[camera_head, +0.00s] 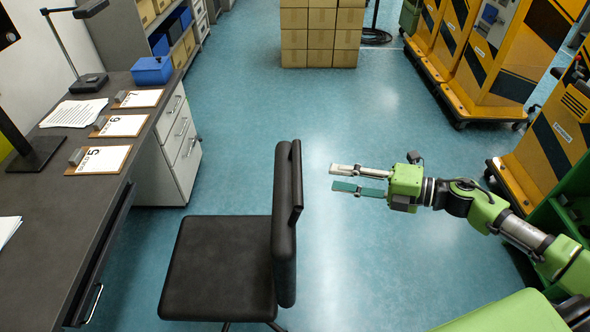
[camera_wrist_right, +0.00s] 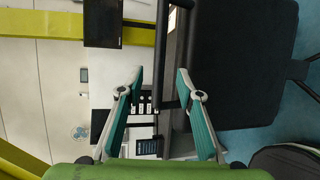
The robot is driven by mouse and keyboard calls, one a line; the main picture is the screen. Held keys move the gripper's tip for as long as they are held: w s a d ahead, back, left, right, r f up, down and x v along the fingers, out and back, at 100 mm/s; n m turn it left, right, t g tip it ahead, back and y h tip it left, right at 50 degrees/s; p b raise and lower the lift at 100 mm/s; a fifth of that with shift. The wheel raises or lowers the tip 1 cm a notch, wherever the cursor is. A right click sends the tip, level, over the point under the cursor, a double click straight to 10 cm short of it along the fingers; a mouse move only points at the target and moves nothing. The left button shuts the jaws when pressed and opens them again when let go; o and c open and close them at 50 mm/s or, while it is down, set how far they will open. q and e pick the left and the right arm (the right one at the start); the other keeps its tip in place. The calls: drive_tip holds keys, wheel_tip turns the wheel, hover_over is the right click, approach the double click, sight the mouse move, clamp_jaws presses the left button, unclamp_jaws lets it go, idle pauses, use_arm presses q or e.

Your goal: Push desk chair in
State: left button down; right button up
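The black desk chair (camera_head: 219,268) stands in front of the desk with its seat toward the desk and its backrest (camera_head: 286,222) upright on the right side. A gap of floor shows between seat and desk. The desk (camera_head: 62,214) runs along the left. My right gripper (camera_head: 332,177) points left, a short way to the right of the backrest and apart from it. Its two fingers are spread with nothing between them; they also show apart in the right wrist view (camera_wrist_right: 157,85). The dark chair (camera_wrist_right: 245,60) fills the upper right of that view. My left gripper is not in view.
On the desk are papers (camera_head: 74,113), several clipboards (camera_head: 98,160), a blue box (camera_head: 152,70) and a lamp (camera_head: 88,84). A white drawer unit (camera_head: 178,165) stands under it. Cardboard boxes (camera_head: 320,38) and yellow-black cabinets (camera_head: 500,55) are farther back. The floor between is clear.

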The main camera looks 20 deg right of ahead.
sight(301, 170)
drive_tip(key=p+x, duration=0.3)
drive_tip(key=x, duration=0.7)
drive_tip(key=shift+w+a, duration=0.25)
drive_tip(key=shift+w, duration=0.05)
drive_tip(key=shift+w+a+f, duration=0.15)
drive_tip(key=shift+w+a, duration=0.15)
drive_tip(key=shift+a, duration=0.1)
clamp_jaws()
